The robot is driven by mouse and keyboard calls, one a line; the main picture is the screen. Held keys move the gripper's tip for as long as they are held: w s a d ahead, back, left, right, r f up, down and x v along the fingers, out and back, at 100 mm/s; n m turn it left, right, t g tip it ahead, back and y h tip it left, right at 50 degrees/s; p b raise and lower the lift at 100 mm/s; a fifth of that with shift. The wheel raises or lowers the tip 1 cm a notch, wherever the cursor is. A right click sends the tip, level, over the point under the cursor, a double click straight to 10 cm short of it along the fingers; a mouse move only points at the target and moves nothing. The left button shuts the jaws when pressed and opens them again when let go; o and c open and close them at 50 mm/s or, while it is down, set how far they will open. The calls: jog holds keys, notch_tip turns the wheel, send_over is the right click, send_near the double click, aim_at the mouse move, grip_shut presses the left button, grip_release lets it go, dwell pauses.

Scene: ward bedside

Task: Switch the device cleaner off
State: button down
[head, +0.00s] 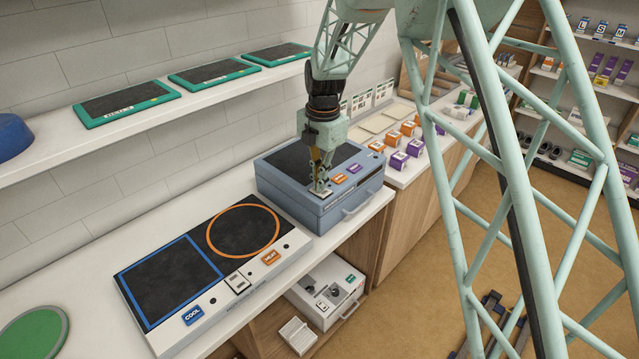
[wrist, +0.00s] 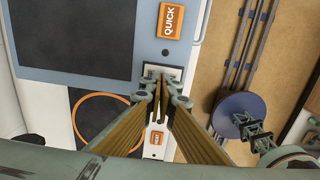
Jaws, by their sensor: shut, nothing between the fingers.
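A blue-grey box with a dark top, seemingly the device cleaner (head: 295,206), stands on the counter. Its front strip bears an orange QUICK button (head: 340,181) and a purple button (head: 354,168). The QUICK button (wrist: 171,21) also shows in the wrist view. A pale switch plate (wrist: 176,73) lies on the strip's near end, partly hidden by my fingers. My gripper (head: 319,190) is shut and empty, pointing down at this plate. In the wrist view its fingertips (wrist: 160,74) overlap the plate. I cannot tell whether they touch it or which way the switch is set.
A flat white unit (head: 213,310) with HEAT and COOL buttons lies to the left, with its own switch (head: 237,283). A white device (head: 325,292) stands on the shelf below. Orange and purple boxes (head: 398,160) stand beyond the blue-grey box. A wall shelf (head: 150,118) runs behind.

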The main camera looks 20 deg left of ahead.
notch_tip(320, 180, up, 14)
jog(key=a+p, duration=0.1)
jog(key=shift+w+a, duration=0.3)
jog(key=shift+w, duration=0.05)
dwell(0.4)
jog(key=shift+f, duration=0.1)
dwell(0.4)
